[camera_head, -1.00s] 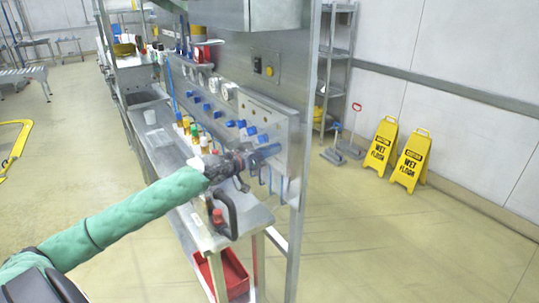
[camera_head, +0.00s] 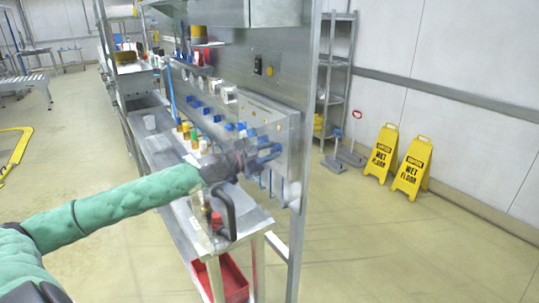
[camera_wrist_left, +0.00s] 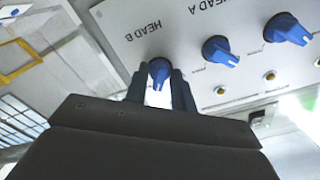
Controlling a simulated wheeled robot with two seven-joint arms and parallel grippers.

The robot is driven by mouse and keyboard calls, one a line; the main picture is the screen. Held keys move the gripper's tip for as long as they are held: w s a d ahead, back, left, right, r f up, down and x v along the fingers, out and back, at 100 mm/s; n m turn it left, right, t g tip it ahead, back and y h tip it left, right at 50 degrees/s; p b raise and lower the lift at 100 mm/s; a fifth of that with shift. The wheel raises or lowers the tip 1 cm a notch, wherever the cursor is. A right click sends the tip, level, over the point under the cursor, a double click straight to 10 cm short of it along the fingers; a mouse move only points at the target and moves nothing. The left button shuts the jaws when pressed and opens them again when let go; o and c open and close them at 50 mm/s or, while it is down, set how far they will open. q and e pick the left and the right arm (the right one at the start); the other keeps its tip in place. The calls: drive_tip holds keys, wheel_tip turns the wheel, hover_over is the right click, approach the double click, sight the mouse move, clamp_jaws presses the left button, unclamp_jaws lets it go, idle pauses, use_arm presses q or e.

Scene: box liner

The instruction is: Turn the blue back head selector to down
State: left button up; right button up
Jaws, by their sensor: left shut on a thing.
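A blue selector knob (camera_wrist_left: 158,70) sits beside an upside-down "HEAD B" label in the left wrist view. My left gripper (camera_wrist_left: 162,86) has one finger on each side of this knob and is shut on it. In the head view my left gripper (camera_head: 262,155) is against the right end of the control panel (camera_head: 275,118), and it hides much of the knob there. Two more blue knobs show in the left wrist view, a middle one (camera_wrist_left: 220,50) by "HEAD A" and a right one (camera_wrist_left: 288,29). My right gripper is not in view.
A steel post (camera_head: 303,190) stands right of the panel. Two yellow wet-floor signs (camera_head: 412,168) stand on the open floor at right.

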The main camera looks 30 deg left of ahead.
use_arm(q)
drive_tip(key=shift+m+b, duration=0.3)
drive_tip(key=shift+m, duration=0.8)
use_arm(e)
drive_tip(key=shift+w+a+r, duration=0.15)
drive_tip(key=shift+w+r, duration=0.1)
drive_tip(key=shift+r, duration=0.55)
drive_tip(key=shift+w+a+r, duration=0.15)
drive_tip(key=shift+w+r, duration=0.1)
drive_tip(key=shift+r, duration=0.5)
use_arm(q)
drive_tip(key=o, duration=0.7)
drive_tip(key=shift+c, duration=0.2)
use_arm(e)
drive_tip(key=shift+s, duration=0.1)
use_arm(q)
drive_tip(key=shift+s+f, duration=0.1)
drive_tip(key=shift+s, duration=0.05)
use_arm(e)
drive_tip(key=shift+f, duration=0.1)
